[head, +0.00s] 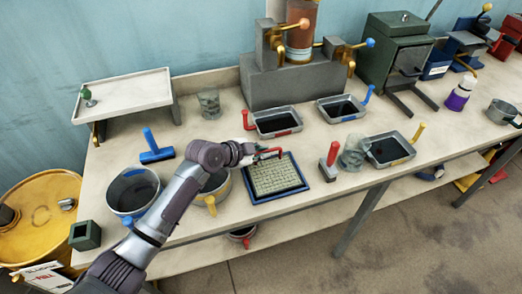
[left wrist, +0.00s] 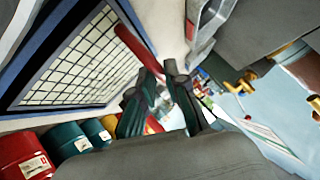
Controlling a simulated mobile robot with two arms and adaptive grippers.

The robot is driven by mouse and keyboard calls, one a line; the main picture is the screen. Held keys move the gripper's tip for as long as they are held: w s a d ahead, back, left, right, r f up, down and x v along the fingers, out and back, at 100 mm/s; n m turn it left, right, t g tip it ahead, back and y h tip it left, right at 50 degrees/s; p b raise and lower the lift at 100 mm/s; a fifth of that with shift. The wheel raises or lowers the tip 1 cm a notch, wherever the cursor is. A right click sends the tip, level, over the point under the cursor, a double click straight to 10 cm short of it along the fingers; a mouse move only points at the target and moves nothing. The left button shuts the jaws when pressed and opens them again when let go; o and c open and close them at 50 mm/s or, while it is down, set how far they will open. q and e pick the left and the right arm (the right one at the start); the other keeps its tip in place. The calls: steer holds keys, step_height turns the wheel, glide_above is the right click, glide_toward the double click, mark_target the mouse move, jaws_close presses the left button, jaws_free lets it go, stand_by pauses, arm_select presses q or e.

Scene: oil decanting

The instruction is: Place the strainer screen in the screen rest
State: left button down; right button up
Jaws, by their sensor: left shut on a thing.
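The strainer screen (head: 275,176) is a pale mesh square with a red handle (head: 272,150) at its far edge. It appears over a dark blue frame, likely the screen rest (head: 290,193), on the table. I cannot tell whether it lies fully seated or slightly above. My left gripper (head: 258,155) is at the far-left corner of the screen, shut on its red handle. In the left wrist view the mesh (left wrist: 85,62) and blue border (left wrist: 45,48) fill the upper left, and the red handle runs to my left fingers (left wrist: 165,92). My right gripper is out of view.
A round pot with a yellow handle (head: 211,201) stands close left, partly behind my arm. A red-handled tool (head: 329,163) and a glass jar (head: 354,152) stand close right. Metal trays of dark oil (head: 277,122) lie behind. The table's front edge is just nearer.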

arm_select(q)
steer(key=c, duration=1.2)
jaws_free()
steer(key=shift+s+a, duration=0.1)
steer(key=shift+s+a+r, duration=0.15)
steer(key=shift+a, duration=0.05)
steer(key=b+v, duration=0.1)
steer(key=v, duration=1)
steer(key=shift+s+r, duration=0.1)
